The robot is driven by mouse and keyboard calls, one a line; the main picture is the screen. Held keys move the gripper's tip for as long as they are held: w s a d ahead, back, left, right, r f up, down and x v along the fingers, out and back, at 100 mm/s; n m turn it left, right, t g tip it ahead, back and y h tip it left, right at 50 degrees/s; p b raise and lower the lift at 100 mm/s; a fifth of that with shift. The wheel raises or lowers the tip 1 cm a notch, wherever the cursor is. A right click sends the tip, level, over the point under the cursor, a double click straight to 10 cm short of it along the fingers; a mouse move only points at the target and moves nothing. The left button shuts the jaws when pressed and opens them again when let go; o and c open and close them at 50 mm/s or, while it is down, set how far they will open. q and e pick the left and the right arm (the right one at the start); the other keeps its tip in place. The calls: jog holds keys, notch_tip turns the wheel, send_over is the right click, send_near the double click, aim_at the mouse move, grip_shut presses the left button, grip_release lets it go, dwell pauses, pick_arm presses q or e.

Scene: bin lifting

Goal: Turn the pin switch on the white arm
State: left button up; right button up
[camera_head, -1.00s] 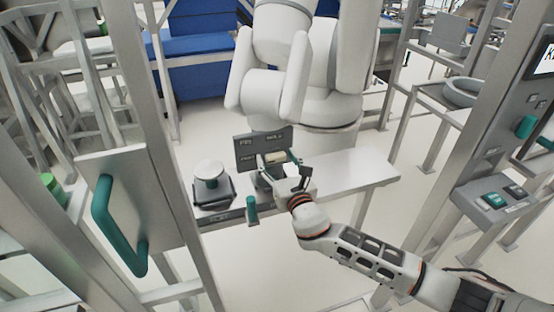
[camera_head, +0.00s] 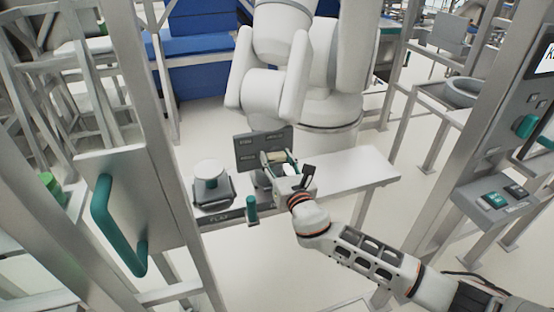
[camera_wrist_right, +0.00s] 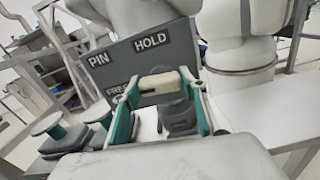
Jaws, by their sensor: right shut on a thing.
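The pin switch shows as a cream knob (camera_wrist_right: 158,82) on a dark grey mount, in front of a grey panel (camera_wrist_right: 150,48) lettered PIN and HOLD. In the head view the panel (camera_head: 263,146) stands on the white bench, below the big white arm (camera_head: 325,95). My right gripper (camera_wrist_right: 160,86) has one teal-padded finger on each side of the knob and is shut on it. In the head view my right gripper (camera_head: 276,159) reaches the switch from the front right and hides part of the mount. My left gripper is not in view.
A round grey-white knob (camera_head: 210,178) on a dark base and a small teal lever (camera_head: 251,208) stand left of the switch. The white bench top (camera_head: 350,172) is bare to the right. A frame post with a teal handle (camera_head: 117,230) stands at left, a button console (camera_head: 495,200) at right.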

jog(key=m, duration=0.4)
jog(key=shift+b, duration=0.35)
jog(key=m, duration=0.4)
jog(key=shift+d+r+m, duration=0.1)
jog(key=shift+r+m, duration=0.05)
jog(key=shift+m, duration=0.15)
jog(key=m, duration=0.3)
jog(key=shift+m, duration=0.3)
jog(key=shift+w+d+m, duration=0.1)
jog(key=shift+d+m, duration=0.05)
jog(key=shift+m, duration=2.15)
jog(key=o, duration=1.1)
jog(key=v, duration=1.2)
